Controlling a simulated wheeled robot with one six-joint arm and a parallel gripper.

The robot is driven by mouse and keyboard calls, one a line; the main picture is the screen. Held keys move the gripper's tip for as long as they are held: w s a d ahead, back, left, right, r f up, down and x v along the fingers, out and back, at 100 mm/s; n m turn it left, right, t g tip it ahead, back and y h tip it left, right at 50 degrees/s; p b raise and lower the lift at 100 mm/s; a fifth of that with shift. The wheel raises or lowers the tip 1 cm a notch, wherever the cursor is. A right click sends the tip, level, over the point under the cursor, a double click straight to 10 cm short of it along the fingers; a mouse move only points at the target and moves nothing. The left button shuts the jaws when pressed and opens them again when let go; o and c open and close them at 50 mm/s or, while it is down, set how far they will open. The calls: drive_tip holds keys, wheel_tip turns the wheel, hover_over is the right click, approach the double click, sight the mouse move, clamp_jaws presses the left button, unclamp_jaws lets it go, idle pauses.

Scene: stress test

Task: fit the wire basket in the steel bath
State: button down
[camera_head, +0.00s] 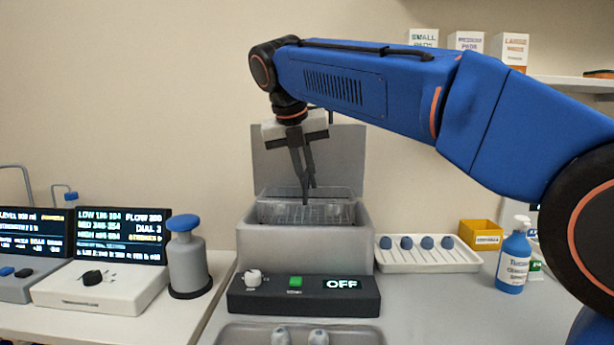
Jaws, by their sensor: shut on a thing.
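The wire basket (335,212) is a clear-looking mesh basket in the middle of the head view. It sits at the opening of the steel bath (305,247), a grey box with its lid (348,155) standing up behind. The basket's lower part is inside the bath walls and its rim shows above the front wall. I cannot tell whether it rests on the bottom. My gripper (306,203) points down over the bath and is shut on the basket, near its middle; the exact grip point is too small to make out.
A dark control box (304,296) reading OFF stands before the bath. A grey tray (240,336) lies in front. A white rack (428,262) with several blue-topped items, a blue bottle (513,262) and a yellow bin (480,234) are right. A grey canister (187,265) stands left.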

drive_tip(key=shift+f, duration=3)
idle(5.0)
